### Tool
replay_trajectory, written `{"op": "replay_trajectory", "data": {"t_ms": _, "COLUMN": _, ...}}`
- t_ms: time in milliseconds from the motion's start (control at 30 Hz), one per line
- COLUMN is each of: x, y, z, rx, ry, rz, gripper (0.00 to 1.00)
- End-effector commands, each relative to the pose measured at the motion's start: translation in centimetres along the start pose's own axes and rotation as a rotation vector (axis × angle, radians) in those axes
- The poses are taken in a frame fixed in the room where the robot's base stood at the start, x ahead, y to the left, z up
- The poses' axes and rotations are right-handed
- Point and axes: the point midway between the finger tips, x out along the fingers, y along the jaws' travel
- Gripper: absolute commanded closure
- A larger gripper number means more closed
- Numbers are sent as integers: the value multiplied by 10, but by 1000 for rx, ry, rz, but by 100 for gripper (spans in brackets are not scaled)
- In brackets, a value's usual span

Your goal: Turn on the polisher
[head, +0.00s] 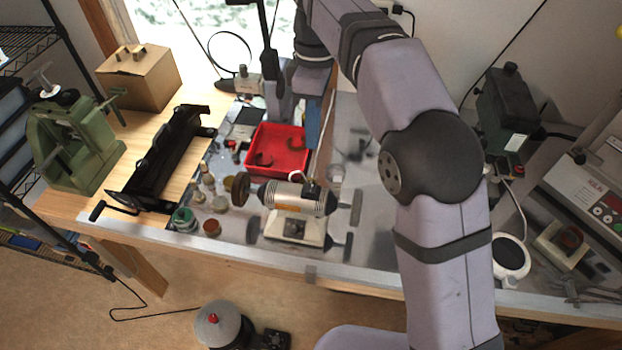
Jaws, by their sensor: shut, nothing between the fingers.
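The polisher (298,197) stands near the front edge of the metal-topped bench, in the middle of the head view. A dark switch area (293,229) shows on the front of the base. Its exact setting is too small to read. My gripper (225,86) appears at the back of the bench, behind and left of the polisher, pointing left. It is shut and empty, well apart from the polisher. Its fingertips are small and hard to make out.
A red tray (278,150) lies behind the polisher. Small jars (184,219) stand to its left, beside a black machine (157,165). A white round device (509,258) is at right. My arm hides part of the bench.

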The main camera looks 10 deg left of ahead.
Motion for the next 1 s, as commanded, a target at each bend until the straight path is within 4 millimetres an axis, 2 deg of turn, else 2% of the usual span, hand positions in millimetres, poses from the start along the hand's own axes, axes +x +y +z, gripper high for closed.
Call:
{"op": "replay_trajectory", "data": {"t_ms": 267, "x": 33, "y": -1, "z": 0, "rx": -1, "ry": -2, "rz": -3, "gripper": 100}}
{"op": "replay_trajectory", "data": {"t_ms": 700, "x": 102, "y": -2, "z": 0, "rx": -1, "ry": -3, "rz": -5, "gripper": 100}}
{"op": "replay_trajectory", "data": {"t_ms": 1000, "x": 127, "y": -1, "z": 0, "rx": -1, "ry": -1, "rz": -1, "gripper": 100}}
